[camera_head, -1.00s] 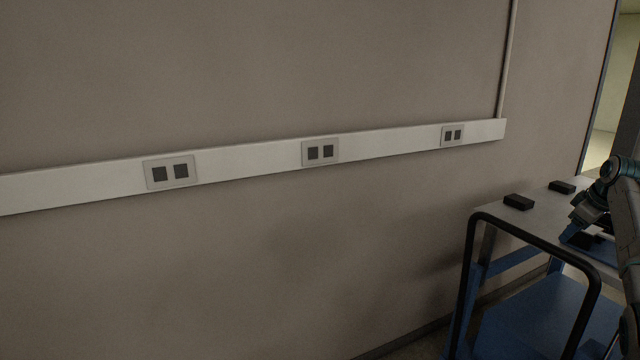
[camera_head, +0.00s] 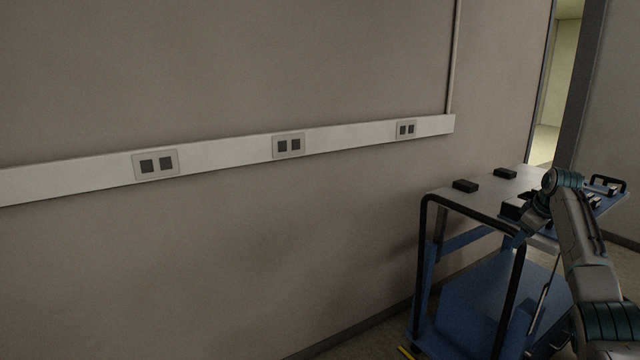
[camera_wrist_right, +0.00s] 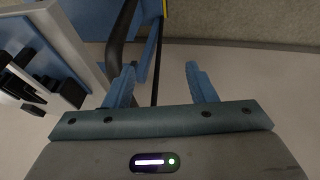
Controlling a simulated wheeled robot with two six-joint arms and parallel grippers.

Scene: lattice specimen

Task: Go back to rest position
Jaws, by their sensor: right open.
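My left gripper and left arm are in neither view.
A blue cart (camera_head: 470,300) with a grey top and black handle (camera_head: 423,240) stands at the right, near the wall. Black blocks (camera_head: 466,185) lie on its top. A pale trunking with sockets (camera_head: 290,146) runs along the wall. A doorway (camera_head: 548,110) opens behind.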

